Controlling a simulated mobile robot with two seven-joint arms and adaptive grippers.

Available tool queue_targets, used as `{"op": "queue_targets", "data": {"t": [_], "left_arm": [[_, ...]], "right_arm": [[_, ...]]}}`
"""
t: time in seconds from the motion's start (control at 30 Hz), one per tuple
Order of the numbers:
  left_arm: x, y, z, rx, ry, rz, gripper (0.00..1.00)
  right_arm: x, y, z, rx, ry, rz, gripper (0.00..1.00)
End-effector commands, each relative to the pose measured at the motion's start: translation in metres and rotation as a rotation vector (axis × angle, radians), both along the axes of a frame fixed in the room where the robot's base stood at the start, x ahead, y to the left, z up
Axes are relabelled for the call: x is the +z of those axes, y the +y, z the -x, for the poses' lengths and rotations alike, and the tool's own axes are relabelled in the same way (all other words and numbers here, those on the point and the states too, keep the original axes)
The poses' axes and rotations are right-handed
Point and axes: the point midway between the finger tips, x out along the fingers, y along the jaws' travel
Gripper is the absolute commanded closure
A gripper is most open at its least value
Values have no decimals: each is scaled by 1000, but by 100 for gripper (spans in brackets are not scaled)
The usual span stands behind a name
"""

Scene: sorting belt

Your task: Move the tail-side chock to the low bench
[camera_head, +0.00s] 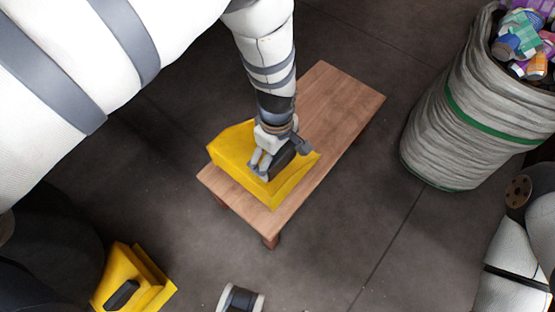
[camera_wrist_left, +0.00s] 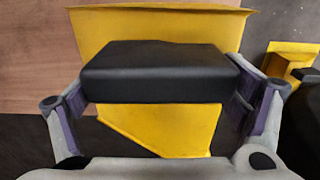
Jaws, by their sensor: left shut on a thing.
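A yellow chock (camera_head: 228,151) with a black handle is at the near left end of the low wooden bench (camera_head: 335,100). It appears to rest on the bench top, slightly over its left edge. My left gripper (camera_head: 270,165) comes down from above and is shut on this chock's handle. In the left wrist view the black handle (camera_wrist_left: 160,75) lies between the two fingers, with the yellow body (camera_wrist_left: 170,125) beneath. A second yellow chock (camera_head: 150,285) with a black handle is on the floor at lower left. It also shows at the right of the wrist view (camera_wrist_left: 283,62).
A grey woven bin (camera_head: 470,120) with a green stripe, full of cans and crumpled packaging, stands right of the bench. The far half of the bench is bare. Dark floor is clear between bench and bin.

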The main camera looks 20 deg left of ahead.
Motion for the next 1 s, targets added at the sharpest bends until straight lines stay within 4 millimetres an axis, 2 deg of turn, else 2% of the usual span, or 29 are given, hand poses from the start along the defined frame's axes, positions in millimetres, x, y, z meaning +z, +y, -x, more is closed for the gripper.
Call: {"op": "queue_targets", "data": {"t": [0.23, 0.63, 0.67, 0.7, 1.0], "left_arm": [[-31, -1, -3, 0, -1, 0, 53], [-36, 0, -3, 0, -2, 0, 53], [-36, -1, -2, 0, 0, 0, 6], [-36, -1, -2, 0, -1, 0, 0], [-35, -1, -2, 0, -1, 0, 0]], "right_arm": [[-7, 0, 3, 0, 11, 0, 35], [-9, 0, 4, 0, 13, 0, 35], [-9, 0, 4, 0, 13, 0, 35], [-9, 0, 4, 0, 13, 0, 35], [-8, 0, 4, 0, 12, 0, 35]]}}
